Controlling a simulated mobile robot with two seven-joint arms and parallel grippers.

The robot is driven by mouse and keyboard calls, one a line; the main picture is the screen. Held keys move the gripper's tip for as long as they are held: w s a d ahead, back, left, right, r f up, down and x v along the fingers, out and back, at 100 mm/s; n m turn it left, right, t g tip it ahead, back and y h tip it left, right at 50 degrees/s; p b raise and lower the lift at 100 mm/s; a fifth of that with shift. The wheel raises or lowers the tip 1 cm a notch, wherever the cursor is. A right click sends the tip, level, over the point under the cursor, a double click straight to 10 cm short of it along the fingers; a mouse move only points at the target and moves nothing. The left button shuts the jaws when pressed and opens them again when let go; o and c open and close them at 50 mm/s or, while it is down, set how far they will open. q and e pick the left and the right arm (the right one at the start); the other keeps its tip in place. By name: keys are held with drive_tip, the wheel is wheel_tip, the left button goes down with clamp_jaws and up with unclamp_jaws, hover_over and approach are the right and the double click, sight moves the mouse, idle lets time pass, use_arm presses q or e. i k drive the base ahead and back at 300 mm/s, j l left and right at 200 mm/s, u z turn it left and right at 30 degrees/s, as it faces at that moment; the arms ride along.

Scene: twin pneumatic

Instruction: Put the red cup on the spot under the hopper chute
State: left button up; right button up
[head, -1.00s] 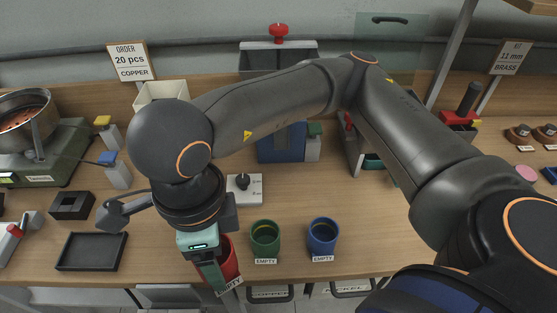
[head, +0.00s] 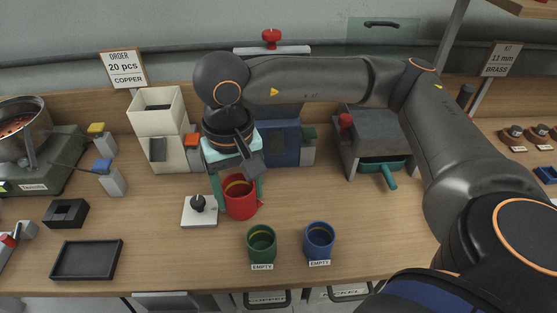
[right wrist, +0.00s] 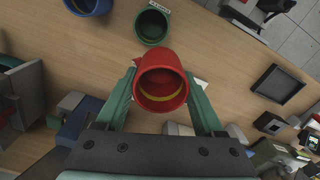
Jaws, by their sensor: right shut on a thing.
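My right gripper (head: 238,188) is shut on the red cup (head: 241,200), with one green finger on each side of it. In the right wrist view the red cup (right wrist: 162,82) sits between the fingers, its open mouth showing a yellow band inside. In the head view the cup looks upright in front of the blue machine; I cannot tell whether it touches the table. A cream hopper (head: 158,120) with a grey chute (head: 157,149) stands to the left behind it. The spot under a chute is not clearly visible. My left gripper is out of view.
A white block with a black knob (head: 199,212) lies just left of the cup. A green cup (head: 261,244) and a blue cup (head: 319,241) stand near the front edge. The blue machine (head: 284,143) is partly behind my arm. A black tray (head: 86,261) lies at left.

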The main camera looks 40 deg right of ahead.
sight(278, 196)
drive_tip(key=k+l+u, duration=0.2)
drive_tip(key=l+u, duration=0.15)
drive_tip(key=l, duration=0.15)
drive_tip(key=k+l+u, duration=0.6)
drive_tip(key=l+u, duration=0.15)
drive_tip(key=l, duration=0.1)
